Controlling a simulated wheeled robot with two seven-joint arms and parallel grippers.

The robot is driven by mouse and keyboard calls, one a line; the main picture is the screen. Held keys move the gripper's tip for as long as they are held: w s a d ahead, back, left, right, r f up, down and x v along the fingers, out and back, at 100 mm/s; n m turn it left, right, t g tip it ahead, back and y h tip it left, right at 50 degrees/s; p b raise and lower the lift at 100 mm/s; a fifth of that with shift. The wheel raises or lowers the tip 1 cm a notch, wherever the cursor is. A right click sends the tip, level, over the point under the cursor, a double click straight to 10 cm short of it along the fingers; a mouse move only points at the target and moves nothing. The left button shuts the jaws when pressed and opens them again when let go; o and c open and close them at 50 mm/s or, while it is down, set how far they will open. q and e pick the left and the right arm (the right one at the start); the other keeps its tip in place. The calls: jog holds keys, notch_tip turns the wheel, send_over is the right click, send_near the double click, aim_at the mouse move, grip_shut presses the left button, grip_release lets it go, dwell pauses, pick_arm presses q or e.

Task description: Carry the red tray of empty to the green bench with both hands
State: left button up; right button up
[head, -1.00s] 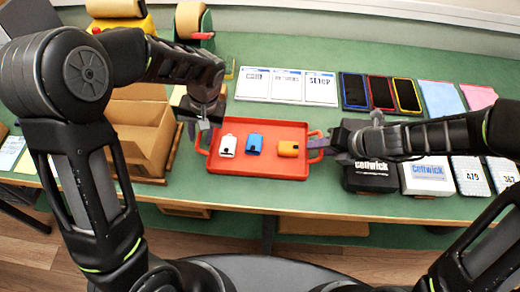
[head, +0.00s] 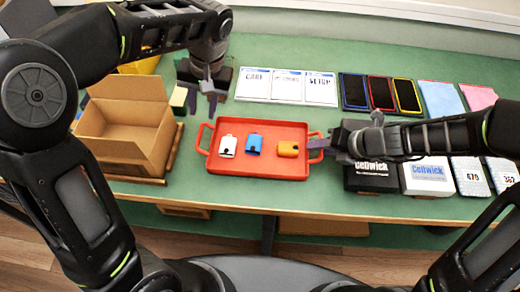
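The red tray (head: 262,172) lies flat on the green bench top (head: 290,52), with a handle at each short end. A white item (head: 227,147), a blue item (head: 255,143) and an orange item (head: 288,149) lie in it. My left gripper (head: 202,104) is above and behind the tray's left handle (head: 203,138), apart from it, with its fingers spread and nothing between them. My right gripper (head: 328,146) is at the tray's right handle (head: 317,147). Its fingers overlap the handle, and I cannot tell whether they are closed on it.
An open cardboard box (head: 125,135) stands left of the tray. Black and white boxes (head: 427,177) stand to its right. White cards (head: 287,86), phones (head: 381,93) and blue and pink sheets (head: 441,99) lie behind. The bench's front edge is close before the tray.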

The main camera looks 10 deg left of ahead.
dwell(0.3)
jog(key=v, duration=1.2)
jog(key=shift+d, duration=0.1)
